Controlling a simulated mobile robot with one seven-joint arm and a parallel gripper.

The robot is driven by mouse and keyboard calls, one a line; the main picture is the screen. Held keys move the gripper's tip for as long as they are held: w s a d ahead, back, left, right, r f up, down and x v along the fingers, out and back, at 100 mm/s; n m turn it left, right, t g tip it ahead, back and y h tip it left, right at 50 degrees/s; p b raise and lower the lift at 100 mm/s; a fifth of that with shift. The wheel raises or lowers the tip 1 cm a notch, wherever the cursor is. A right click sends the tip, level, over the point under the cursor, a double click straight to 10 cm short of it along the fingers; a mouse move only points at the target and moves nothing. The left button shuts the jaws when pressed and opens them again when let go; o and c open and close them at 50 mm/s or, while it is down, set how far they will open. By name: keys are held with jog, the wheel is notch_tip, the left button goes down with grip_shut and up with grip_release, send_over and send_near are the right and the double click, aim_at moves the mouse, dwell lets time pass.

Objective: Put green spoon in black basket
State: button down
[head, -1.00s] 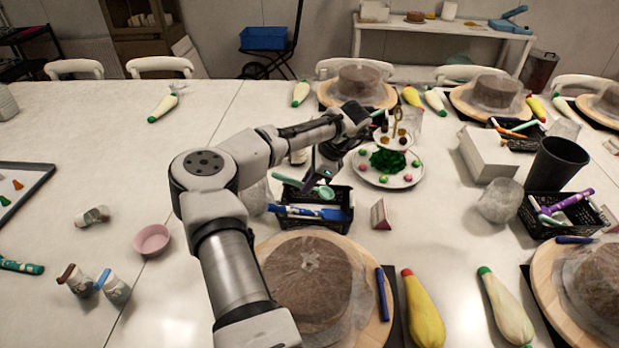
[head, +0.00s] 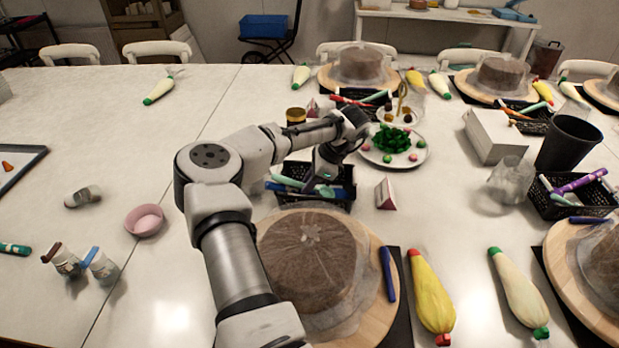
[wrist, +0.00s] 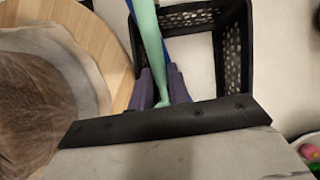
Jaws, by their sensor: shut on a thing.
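The light green spoon (wrist: 149,40) is between the two purple fingers of my gripper (wrist: 160,90) in the wrist view, and the gripper is shut on it. In the head view my gripper (head: 322,180) is down at the black basket (head: 345,201), over its opening. The green spoon (head: 287,182) lies low across the basket's left part there, partly hidden by my arm and gripper. In the wrist view the spoon runs along the left side of the basket (wrist: 237,50), beside something blue. I cannot tell whether it touches the basket floor.
A cake (head: 308,255) on a wooden turntable stands in front of the basket. A plate with green garnish (head: 393,140) is behind it, and a small card stand (head: 385,193) is to its right. A pink bowl (head: 145,221) is at the left, where much of the table is clear.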

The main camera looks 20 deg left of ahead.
jog(key=shift+s+d+f, duration=0.1)
jog(key=shift+s+f, duration=0.05)
jog(key=shift+f, duration=0.35)
jog(key=shift+s+d+f, duration=0.1)
jog(key=shift+s+f, duration=0.05)
jog(key=shift+f, duration=0.35)
jog(key=c, duration=1.3)
grip_release()
jog(key=shift+f, duration=0.1)
jog(key=shift+o, duration=0.2)
jog(key=shift+w+f, duration=0.2)
jog(key=shift+r, duration=0.2)
jog(key=shift+a, duration=0.1)
